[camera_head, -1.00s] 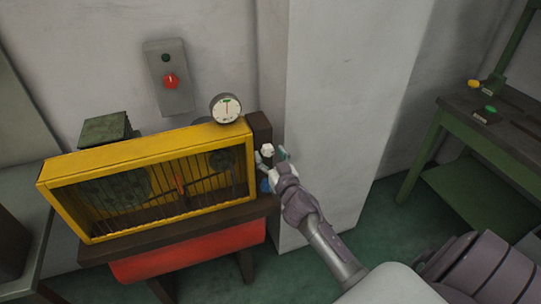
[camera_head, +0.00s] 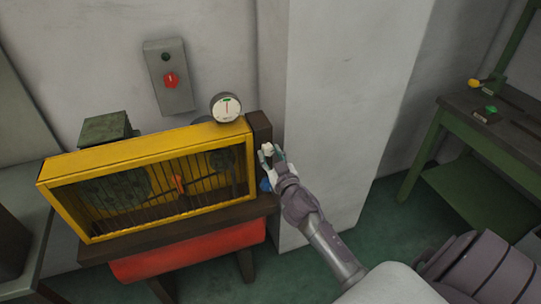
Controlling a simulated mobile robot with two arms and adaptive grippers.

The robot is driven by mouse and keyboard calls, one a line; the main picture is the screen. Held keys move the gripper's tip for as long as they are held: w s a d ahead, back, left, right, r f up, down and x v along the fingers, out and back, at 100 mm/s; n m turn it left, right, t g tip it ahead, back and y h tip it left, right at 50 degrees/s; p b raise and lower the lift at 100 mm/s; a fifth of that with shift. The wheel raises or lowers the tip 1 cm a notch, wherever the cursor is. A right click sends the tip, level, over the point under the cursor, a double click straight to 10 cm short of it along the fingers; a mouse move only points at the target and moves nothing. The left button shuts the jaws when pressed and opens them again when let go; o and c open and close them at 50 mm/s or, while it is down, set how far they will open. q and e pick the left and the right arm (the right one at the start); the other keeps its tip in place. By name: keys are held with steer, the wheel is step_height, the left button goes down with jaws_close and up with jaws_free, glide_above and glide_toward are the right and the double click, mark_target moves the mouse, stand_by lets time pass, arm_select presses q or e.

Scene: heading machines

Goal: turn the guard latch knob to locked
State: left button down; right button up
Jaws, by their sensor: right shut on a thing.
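The yellow guard (camera_head: 150,138) is a barred box on a dark bench at the left. A dark post (camera_head: 261,128) stands at its right end. A small white knob (camera_head: 268,149) shows at this post, between the fingers of my right gripper (camera_head: 270,156). The gripper is shut on the knob and partly hides it. A bit of blue (camera_head: 265,185) shows just below the fingers. Any locked or unlocked mark on the knob is too small to read. My left gripper is not in view.
A round white dial (camera_head: 226,107) sits on top of the guard's right end. A grey box with a red switch (camera_head: 171,80) is on the wall behind. A pale pillar (camera_head: 335,110) stands right of the gripper. A green table (camera_head: 480,140) is at the far right.

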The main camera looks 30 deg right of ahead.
steer(key=n, duration=0.4)
steer(key=shift+n, duration=0.3)
steer(key=n, duration=0.3)
steer(key=shift+d+n, duration=0.1)
steer(key=shift+n, duration=0.2)
steer(key=n, duration=0.4)
steer(key=shift+n, duration=2.1)
steer(key=o, duration=1.1)
steer(key=shift+r, duration=0.1)
steer(key=shift+o, duration=0.2)
steer(key=v, duration=1.2)
